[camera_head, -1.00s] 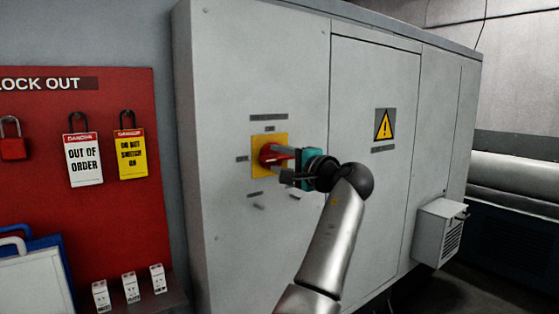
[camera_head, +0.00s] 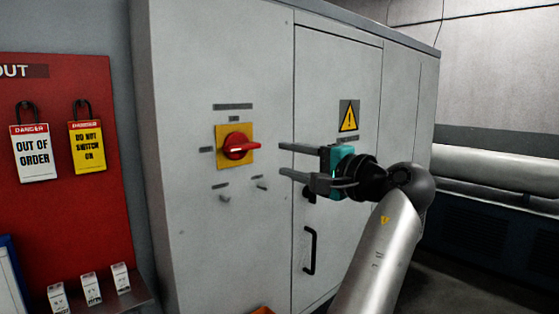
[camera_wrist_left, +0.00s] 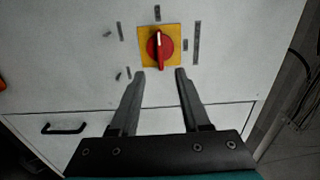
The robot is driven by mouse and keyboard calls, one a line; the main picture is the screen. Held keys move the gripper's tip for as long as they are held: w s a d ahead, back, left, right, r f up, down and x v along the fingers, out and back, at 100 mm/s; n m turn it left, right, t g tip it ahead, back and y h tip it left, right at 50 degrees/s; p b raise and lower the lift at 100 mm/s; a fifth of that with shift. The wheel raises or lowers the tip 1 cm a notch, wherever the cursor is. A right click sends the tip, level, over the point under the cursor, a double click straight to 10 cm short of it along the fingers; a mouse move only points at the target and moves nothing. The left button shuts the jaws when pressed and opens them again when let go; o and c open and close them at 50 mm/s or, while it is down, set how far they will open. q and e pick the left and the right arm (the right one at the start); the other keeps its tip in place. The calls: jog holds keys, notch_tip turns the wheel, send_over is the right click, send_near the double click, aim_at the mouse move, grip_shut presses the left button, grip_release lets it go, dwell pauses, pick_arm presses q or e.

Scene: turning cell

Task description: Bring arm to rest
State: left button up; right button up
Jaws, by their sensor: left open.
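My left gripper (camera_head: 283,160) is open and empty in the head view, its two fingers pointing left. It stands apart from the red rotary switch (camera_head: 238,147), to the right of it, in front of the grey cabinet (camera_head: 180,110). The switch sits on a yellow plate (camera_head: 222,133), and its handle lies about level in the head view. In the left wrist view the red switch (camera_wrist_left: 160,48) shows just beyond the open fingertips (camera_wrist_left: 160,74), with nothing between the fingers. My right gripper is in neither view.
A red lockout board (camera_head: 85,220) with an out-of-order tag (camera_head: 34,155) and a yellow tag (camera_head: 87,148) hangs at the left. A small shelf (camera_head: 140,293) is below it. The cabinet door has a black handle (camera_head: 309,250) under the gripper and a warning sign (camera_head: 348,117).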

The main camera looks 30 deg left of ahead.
pick_arm(q)
jog(key=shift+f, duration=0.1)
dwell(0.4)
jog(key=w+d+f+m+t+h+b, duration=0.1)
jog(key=w+f+m+t+h, duration=0.2)
jog(key=f, duration=1.1)
jog(key=w+d+f+m+h+b, duration=0.1)
jog(key=w+d+f+m+h, duration=0.3)
jog(key=f, duration=1)
jog(key=s+f+g+h+b, duration=0.15)
jog(key=s+f, duration=0.25)
jog(key=f, duration=1.1)
jog(key=s+f+g+h+b, duration=0.1)
jog(key=s+f+h, duration=0.25)
jog(key=f, duration=1.15)
jog(key=s+d+f+n+g+h+b, duration=0.1)
jog(key=s+f+n+g+h, duration=0.25)
jog(key=s+f, duration=1.95)
jog(key=s+a+f+n+g+b, duration=0.1)
jog(key=s+f+n, duration=0.1)
jog(key=s, duration=1.1)
jog(key=s+a+f+n+g+h+b, duration=0.1)
jog(key=s+f+n, duration=0.2)
jog(key=s, duration=1)
notch_tip(320, 180, down, 2)
jog(key=shift+a+g, duration=0.25)
jog(key=shift+g, duration=0.15)
